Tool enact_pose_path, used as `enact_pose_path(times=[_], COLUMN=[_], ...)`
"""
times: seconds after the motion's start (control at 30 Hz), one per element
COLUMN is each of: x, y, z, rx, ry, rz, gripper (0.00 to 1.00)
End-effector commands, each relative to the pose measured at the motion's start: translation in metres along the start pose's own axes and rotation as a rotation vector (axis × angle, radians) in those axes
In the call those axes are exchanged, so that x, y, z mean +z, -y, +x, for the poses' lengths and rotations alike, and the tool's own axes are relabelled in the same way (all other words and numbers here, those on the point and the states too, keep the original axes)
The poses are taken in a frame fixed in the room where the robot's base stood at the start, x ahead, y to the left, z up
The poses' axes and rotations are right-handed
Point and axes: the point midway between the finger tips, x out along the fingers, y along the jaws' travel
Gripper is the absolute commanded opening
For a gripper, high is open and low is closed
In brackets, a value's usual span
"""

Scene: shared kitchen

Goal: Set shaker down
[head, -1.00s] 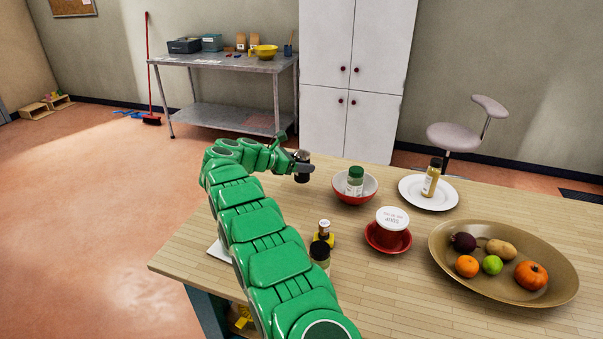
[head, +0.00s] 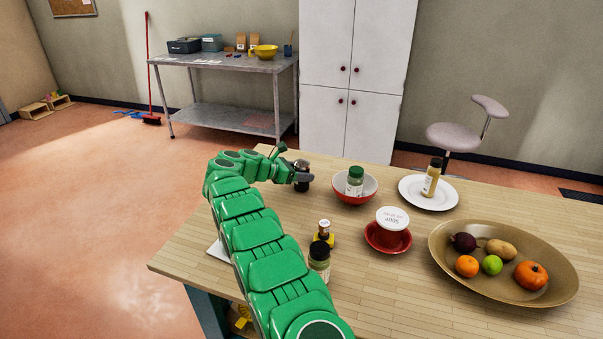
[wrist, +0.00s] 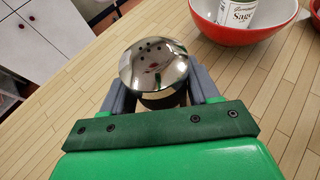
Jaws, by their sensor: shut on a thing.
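The shaker (head: 302,176) has a dark body and a shiny domed metal top with small holes, which fills the middle of the wrist view (wrist: 154,66). My gripper (head: 303,177) is shut on it, with a grey finger on each side in the wrist view (wrist: 160,95). The shaker is upright at the far left part of the wooden table (head: 400,285). It is low over the tabletop; I cannot tell whether its base touches the wood, as the base is hidden.
A red bowl (head: 344,196) holding a green-capped jar (head: 355,180) stands just right of the shaker. A white plate (head: 415,202) with a bottle, a red dish (head: 377,247) with a tub, and a fruit platter (head: 520,295) stand further right. Small bottles (head: 319,262) stand near my arm.

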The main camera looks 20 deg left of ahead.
Motion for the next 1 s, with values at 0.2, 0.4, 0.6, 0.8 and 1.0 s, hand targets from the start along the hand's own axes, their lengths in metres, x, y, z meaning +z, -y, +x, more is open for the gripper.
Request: enact_pose_path(times=[0.2, 0.4, 0.6, 0.8, 1.0], x=[-0.003, -0.003, -0.003, 0.000, 0.000], y=[0.000, 0.000, 0.000, 0.000, 0.000], z=[0.001, 0.001, 0.001, -0.001, -0.021], rx=[0.000, 0.000, 0.000, 0.000, 0.000], ry=[0.000, 0.000, 0.000, 0.000, 0.000], rz=[-0.001, -0.001, 0.000, 0.000, 0.000], gripper=[0.25, 0.85, 0.85, 0.85, 0.85])
